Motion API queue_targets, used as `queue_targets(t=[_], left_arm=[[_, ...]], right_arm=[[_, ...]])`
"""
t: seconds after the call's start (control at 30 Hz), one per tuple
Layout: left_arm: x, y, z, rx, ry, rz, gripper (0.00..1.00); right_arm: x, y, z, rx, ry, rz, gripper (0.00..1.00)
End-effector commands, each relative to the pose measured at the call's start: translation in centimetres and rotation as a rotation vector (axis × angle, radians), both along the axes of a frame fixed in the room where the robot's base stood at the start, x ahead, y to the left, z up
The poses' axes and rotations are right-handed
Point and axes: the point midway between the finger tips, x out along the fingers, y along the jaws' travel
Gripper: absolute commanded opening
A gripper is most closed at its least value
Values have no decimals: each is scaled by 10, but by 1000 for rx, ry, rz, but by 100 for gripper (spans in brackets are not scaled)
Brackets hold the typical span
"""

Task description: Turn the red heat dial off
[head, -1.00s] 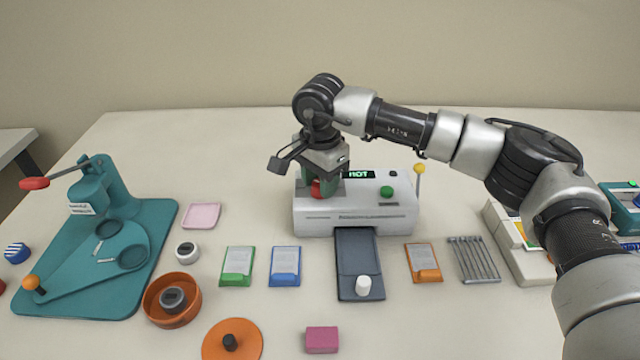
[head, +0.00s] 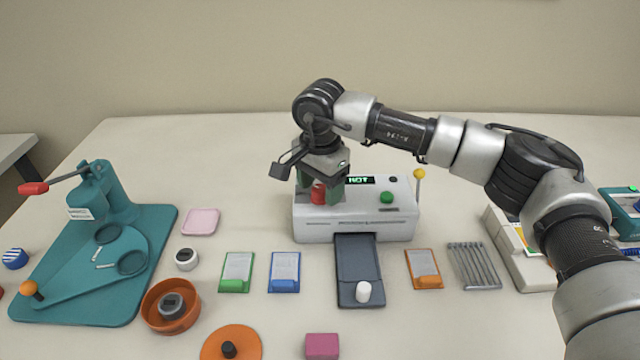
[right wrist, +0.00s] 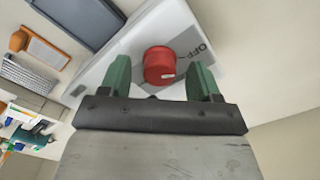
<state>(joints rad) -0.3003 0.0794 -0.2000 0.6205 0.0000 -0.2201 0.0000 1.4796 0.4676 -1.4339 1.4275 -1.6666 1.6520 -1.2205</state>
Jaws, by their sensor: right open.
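The red heat dial (head: 318,193) stands on the left part of the white laminator (head: 350,228), whose small display (head: 359,180) reads HOT in green. My right gripper (head: 321,194) is over the dial, pointing down, with its green fingers apart on either side of it. In the right wrist view the dial (right wrist: 159,65) shows between the two open fingers (right wrist: 160,80), with gaps beside it. The word OFF is printed on the casing just right of the dial there. My left gripper is in no view.
The laminator also has a green button (head: 386,197) and a yellow-tipped lever (head: 419,174). A dark tray (head: 358,262) with a white knob (head: 363,291) extends from its front. A teal press (head: 110,250) stands left; blue (head: 285,271) and orange (head: 424,268) card holders lie nearby.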

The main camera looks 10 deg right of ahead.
Motion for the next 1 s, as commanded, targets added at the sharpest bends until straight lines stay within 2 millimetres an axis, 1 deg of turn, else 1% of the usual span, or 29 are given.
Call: queue_targets(t=[0.07,0.17,0.27,0.5,0.63,0.7,0.8,1.0], left_arm=[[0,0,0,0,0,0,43],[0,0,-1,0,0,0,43],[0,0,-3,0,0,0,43],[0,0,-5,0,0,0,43],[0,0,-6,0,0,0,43],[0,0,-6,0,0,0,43],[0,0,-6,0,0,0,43],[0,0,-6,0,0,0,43]], right_arm=[[0,0,1,0,0,0,63],[0,0,9,1,-1,0,63],[0,0,26,2,-3,0,63],[0,1,74,0,-2,0,63],[1,0,94,0,-2,0,63],[0,0,101,1,-2,0,63],[0,0,107,0,0,1,63],[0,0,108,0,0,0,63]])
